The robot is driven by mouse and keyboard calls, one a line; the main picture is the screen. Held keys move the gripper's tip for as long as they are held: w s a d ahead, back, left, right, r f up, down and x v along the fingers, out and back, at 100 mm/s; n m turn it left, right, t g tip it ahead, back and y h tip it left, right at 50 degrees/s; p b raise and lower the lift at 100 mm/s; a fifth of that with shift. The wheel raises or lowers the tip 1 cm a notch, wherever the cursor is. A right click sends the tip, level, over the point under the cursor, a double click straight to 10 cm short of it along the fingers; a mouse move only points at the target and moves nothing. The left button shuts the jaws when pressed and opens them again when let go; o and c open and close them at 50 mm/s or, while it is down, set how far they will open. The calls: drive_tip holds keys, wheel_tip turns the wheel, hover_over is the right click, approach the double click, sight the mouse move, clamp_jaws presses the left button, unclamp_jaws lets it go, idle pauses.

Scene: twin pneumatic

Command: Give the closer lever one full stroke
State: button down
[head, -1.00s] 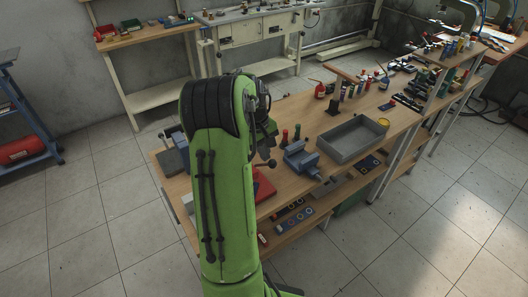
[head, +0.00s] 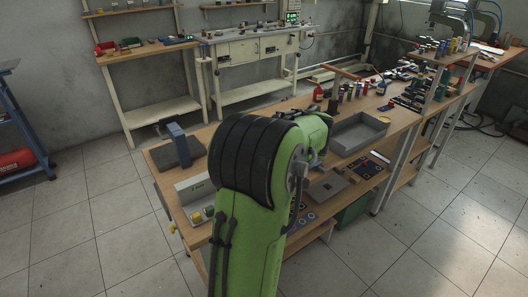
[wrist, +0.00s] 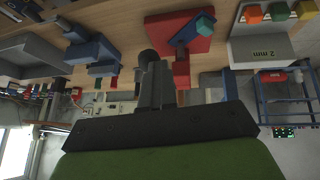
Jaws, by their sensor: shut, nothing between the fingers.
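My gripper (wrist: 157,82) is shut and empty in the wrist view, its fingers standing up from the dark gripper body. A dark round knob (wrist: 148,56) shows right at the fingertips; I cannot tell whether they touch or whether it is the lever's end. A red plate (wrist: 170,29) with a blue arm-like part (wrist: 190,32) lies just beyond, to the right of the fingers. In the head view my own green arm hides my gripper and the red plate. A second lever cannot be made out clearly.
Blue vise parts (wrist: 92,50) are left of the fingers in the wrist view. A pale box with coloured buttons (wrist: 267,48) is at right; it also shows in the head view (head: 194,190). A grey tray (head: 358,134) stands right of my arm.

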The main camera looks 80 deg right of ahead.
wheel_tip(320, 180, down, 6)
drive_tip(key=b, duration=0.4)
drive_tip(key=shift+s+a+b, duration=0.2)
drive_tip(key=shift+s+b, duration=0.15)
drive_tip(key=shift+s, duration=0.1)
